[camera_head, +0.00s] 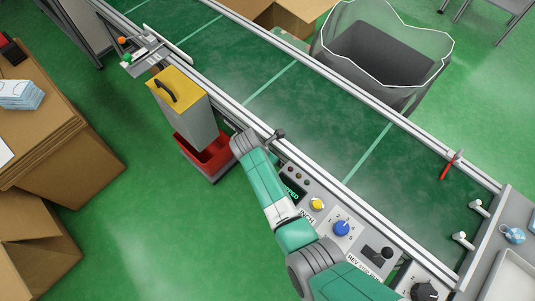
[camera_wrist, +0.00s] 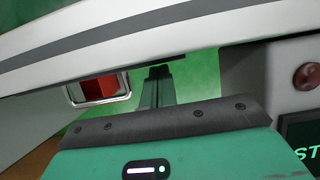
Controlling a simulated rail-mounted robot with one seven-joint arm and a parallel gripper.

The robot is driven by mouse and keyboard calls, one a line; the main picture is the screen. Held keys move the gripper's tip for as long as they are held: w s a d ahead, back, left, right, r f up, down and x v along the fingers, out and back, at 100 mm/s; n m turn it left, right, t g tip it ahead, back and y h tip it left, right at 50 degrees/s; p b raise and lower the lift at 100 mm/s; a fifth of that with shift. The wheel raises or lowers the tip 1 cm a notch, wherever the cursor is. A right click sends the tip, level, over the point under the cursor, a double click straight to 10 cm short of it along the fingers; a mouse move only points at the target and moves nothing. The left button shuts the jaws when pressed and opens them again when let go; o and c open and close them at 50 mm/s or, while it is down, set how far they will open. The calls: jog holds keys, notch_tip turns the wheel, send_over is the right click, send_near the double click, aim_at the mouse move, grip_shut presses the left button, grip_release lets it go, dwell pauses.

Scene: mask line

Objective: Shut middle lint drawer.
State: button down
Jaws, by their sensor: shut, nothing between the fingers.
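No drawer that I can surely call the middle lint drawer shows in the head view. A grey box (camera_head: 188,113) with a yellow top and black handle stands beside the conveyor, above an open red bin (camera_head: 213,152). My gripper's fingers (camera_wrist: 158,74) look shut and empty in the wrist view, below a pale conveyor rail (camera_wrist: 180,42). A red-filled metal-rimmed opening (camera_wrist: 99,88), perhaps the red bin, is to their left, apart from them. In the head view my arm ends at the conveyor's near edge, and the fingers are hidden.
The green conveyor belt (camera_head: 300,95) runs diagonally, with a control panel (camera_head: 330,225) along its near side beside my arm. Cardboard boxes (camera_head: 65,140) stand at left. A grey bin with a clear liner (camera_head: 385,50) stands beyond the belt. Green floor (camera_head: 130,225) is open at lower left.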

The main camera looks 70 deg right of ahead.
jog(key=shift+s+a+f, duration=0.1)
jog(key=shift+f, duration=0.05)
jog(key=w+a+r+p, duration=0.3)
jog(key=a+r+p, duration=0.3)
jog(key=r+p, duration=0.2)
jog(key=shift+v, duration=0.85)
jog(key=shift+w+a, duration=0.1)
